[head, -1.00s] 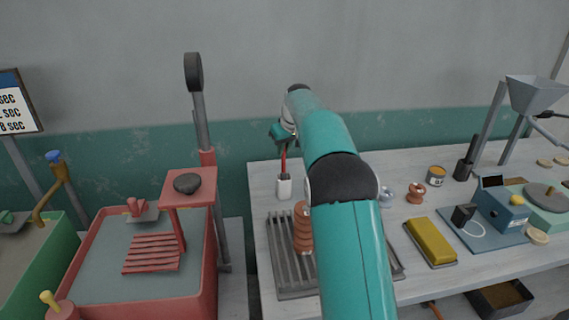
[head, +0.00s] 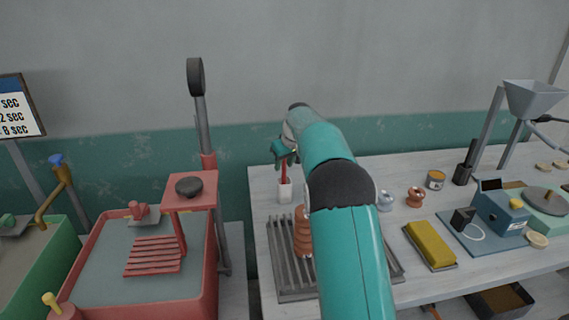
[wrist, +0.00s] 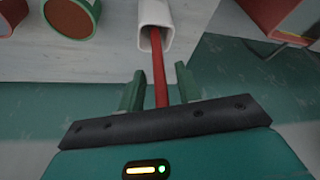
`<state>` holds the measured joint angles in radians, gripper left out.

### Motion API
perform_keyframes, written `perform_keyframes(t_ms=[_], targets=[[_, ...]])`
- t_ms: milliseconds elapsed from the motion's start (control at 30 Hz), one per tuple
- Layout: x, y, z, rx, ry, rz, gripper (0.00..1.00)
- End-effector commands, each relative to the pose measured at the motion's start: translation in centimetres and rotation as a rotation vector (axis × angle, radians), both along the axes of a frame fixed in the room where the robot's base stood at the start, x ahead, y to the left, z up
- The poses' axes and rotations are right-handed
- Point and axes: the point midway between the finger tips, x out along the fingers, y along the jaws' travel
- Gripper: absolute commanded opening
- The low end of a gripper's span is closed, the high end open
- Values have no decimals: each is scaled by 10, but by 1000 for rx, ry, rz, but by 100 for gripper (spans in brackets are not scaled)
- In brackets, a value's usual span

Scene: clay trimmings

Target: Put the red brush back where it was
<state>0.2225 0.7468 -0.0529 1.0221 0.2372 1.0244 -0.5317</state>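The red brush (head: 284,171) stands upright with its lower end inside a white square cup (head: 285,192) at the back left of the table. My gripper (head: 285,155) is at the upper part of its handle. In the wrist view, the red handle (wrist: 160,78) runs between the two green fingers (wrist: 160,88) into the mouth of the white cup (wrist: 154,14). A gap shows on each side of the handle, so the fingers are open around it. The brush's lower end is hidden in the cup.
A grey slatted rack (head: 291,288) holding a stacked brown piece (head: 303,232) lies in front of the cup. A red basin (head: 90,255) stands left of the table. A yellow block (head: 430,244) and a blue device (head: 502,212) are to the right.

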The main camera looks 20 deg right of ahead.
Motion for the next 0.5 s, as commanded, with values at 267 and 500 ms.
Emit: perform_keyframes(t_ms=[267, 500], targets=[[-13, -3, 34, -1, -4, -1, 34], [-33, -6, 81, 0, -3, 0, 34]])
